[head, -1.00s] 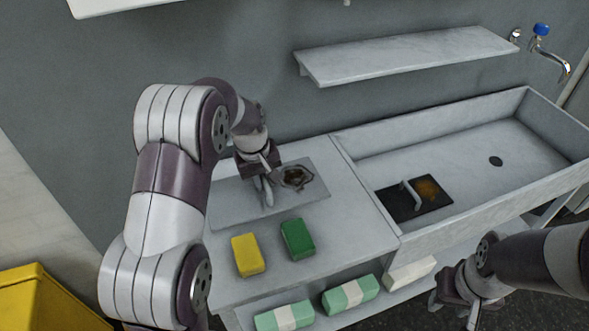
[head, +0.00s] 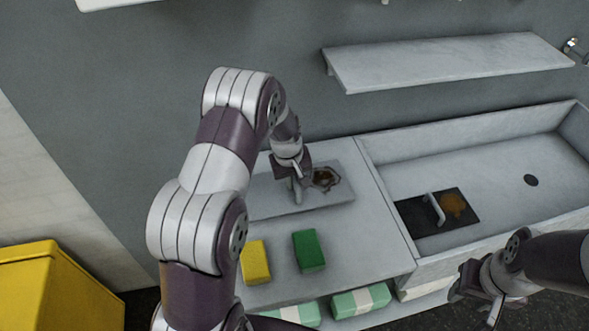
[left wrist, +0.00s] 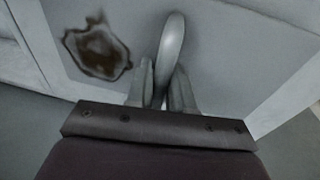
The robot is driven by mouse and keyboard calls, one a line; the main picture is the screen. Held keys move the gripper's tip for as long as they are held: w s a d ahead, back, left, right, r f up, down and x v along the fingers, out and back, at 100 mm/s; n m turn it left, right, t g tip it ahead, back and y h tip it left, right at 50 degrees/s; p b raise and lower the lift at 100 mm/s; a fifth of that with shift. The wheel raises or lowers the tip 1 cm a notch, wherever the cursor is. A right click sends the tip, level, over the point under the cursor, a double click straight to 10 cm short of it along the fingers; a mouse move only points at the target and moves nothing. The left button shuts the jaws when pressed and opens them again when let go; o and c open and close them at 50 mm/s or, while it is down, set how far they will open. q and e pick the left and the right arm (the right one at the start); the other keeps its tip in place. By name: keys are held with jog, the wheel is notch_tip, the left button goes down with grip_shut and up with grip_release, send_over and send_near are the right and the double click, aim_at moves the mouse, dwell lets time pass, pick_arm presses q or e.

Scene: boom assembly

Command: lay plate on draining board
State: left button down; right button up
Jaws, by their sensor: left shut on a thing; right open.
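A light grey plate (head: 335,198) with a brown stain lies flat at the counter left of the sink, the draining board (head: 365,240). I cannot tell whether it fully touches the board. My left gripper (head: 297,190) is shut on the plate's upright handle, and my arm hides the plate's left part. In the left wrist view, the fingers (left wrist: 165,90) close around the curved grey handle (left wrist: 172,45), with the plate (left wrist: 225,70) beneath. My right gripper (head: 482,305) is open and empty in front of the sink.
A yellow sponge (head: 255,262) and a green sponge (head: 309,250) lie in front of the plate. A dark plate (head: 420,218) with a handle and orange stain lies in the sink (head: 510,165). Green-and-white packs (head: 360,301) sit below. A wall shelf (head: 450,62) hangs above.

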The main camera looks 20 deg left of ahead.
aim_at(290, 193)
pick_arm(q)
jog(key=shift+f, duration=0.75)
jog(key=shift+f, duration=0.1)
jog(key=c, duration=1)
grip_release()
notch_tip(290, 193, up, 11)
jog(key=s+b, duration=0.1)
jog(key=s, duration=0.1)
jog(key=s+d+m, duration=0.3)
jog(key=s, duration=0.6)
jog(key=s+d+r+m, duration=0.1)
jog(key=s+d+m, duration=0.2)
jog(key=s, duration=0.7)
jog(key=shift+r+m+y, duration=0.3)
jog(key=shift+m, duration=0.5)
